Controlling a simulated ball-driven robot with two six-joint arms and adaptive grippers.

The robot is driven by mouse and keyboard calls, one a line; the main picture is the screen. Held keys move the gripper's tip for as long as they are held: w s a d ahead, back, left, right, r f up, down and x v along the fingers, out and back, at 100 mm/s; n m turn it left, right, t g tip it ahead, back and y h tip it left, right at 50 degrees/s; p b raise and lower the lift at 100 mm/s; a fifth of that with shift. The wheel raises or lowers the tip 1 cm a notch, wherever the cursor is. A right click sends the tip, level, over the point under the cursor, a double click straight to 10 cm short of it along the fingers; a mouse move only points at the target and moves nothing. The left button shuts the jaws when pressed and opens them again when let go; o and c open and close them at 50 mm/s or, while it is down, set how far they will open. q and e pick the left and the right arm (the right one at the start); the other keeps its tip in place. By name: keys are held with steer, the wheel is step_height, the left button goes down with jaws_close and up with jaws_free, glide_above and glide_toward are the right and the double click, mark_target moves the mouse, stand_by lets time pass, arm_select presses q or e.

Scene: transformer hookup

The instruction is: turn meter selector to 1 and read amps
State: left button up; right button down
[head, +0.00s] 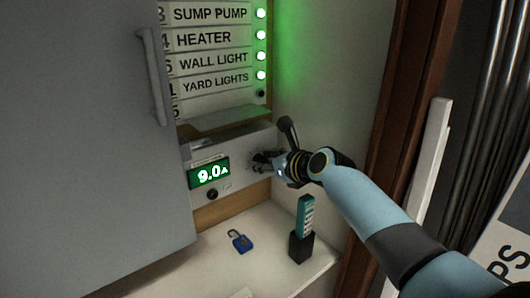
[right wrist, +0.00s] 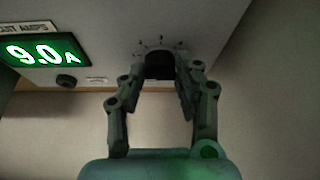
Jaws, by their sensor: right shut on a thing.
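The meter panel (head: 238,152) is a pale box with a green lit display (head: 209,173) reading 9.0 A. The display also shows in the right wrist view (right wrist: 42,52). The selector knob (right wrist: 159,66) is dark, with small marks around it on the panel. My right gripper (right wrist: 167,88) is shut on the knob, one finger on each side. In the head view my right gripper (head: 265,161) covers most of the knob, and its pointer position cannot be read. My left gripper is not in view.
A labelled board (head: 212,57) with several green lights is above the meter. A small black knob (head: 212,194) is below the display. A blue padlock (head: 240,241) and a teal block in a black holder (head: 301,247) stand on the white shelf (head: 200,265). A grey door (head: 80,140) is at left.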

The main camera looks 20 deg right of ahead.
steer(key=shift+d+m+y+p, duration=0.1)
steer(key=shift+m+y+p, duration=0.5)
steer(key=shift+m, duration=0.3)
steer(key=c, duration=1)
jaws_free()
steer(key=shift+o, duration=0.2)
steer(key=v, duration=1.2)
steer(key=shift+w+r, duration=0.15)
